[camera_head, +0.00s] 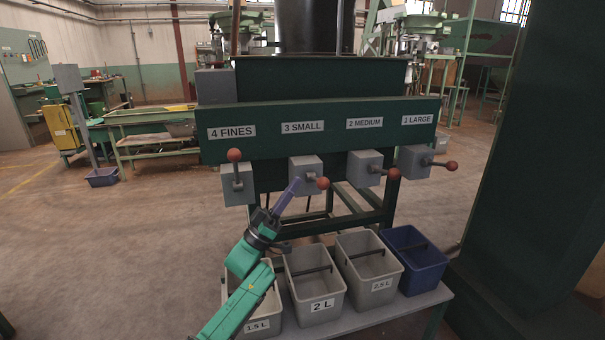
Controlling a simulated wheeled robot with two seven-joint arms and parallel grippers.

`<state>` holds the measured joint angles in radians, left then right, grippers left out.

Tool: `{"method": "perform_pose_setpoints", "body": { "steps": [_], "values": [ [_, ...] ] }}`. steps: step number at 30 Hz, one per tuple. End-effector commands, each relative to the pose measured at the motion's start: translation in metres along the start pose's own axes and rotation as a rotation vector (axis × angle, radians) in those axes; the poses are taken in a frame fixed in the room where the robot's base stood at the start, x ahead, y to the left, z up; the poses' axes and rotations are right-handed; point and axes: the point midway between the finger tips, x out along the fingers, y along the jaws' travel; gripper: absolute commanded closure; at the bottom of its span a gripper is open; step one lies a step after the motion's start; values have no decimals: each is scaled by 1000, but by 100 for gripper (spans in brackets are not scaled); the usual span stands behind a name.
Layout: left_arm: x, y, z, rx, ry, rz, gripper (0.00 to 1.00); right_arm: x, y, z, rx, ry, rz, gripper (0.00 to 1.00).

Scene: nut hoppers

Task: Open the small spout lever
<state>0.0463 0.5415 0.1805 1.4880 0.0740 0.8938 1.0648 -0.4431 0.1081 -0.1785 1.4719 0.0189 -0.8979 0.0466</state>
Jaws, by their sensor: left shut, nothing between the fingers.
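The small spout box (301,164) is a grey block under the "3 SMALL" label (303,127) on the green hopper panel. Its lever ends in a red-orange knob (323,183) that points right and slightly down. My left gripper (297,182), with purple-blue fingers, is shut and empty. Its tips are in front of the box, just left of the knob, and hide part of the lever. I cannot tell whether they touch it. My right gripper is not in view.
The fines lever knob (234,155) points up. The medium knob (394,174) and large knob (452,166) point right. Below, a grey bench (432,298) holds the 2 L bin (322,306), 1.5 L bin (258,325), 2.5 L bin (381,286) and a blue bin (428,280).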

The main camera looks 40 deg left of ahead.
Motion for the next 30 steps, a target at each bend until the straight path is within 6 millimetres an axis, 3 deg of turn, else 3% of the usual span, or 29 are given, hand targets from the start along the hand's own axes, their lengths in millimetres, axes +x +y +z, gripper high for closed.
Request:
{"method": "perform_pose_setpoints", "body": {
  "steps": [3, 7, 26, 29, 30],
  "values": [
    [-26, 0, 1, -1, -1, -2, 100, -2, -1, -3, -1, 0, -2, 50],
    [-39, 1, 0, 0, 1, -1, 100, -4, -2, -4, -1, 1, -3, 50],
    [-42, 1, 1, 0, -2, -4, 100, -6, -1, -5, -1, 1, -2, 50],
    [-42, -3, 20, 13, -53, -72, 100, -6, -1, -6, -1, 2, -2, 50],
    [-44, -6, 36, 26, -102, -128, 100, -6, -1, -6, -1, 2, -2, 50]
  ]
}}
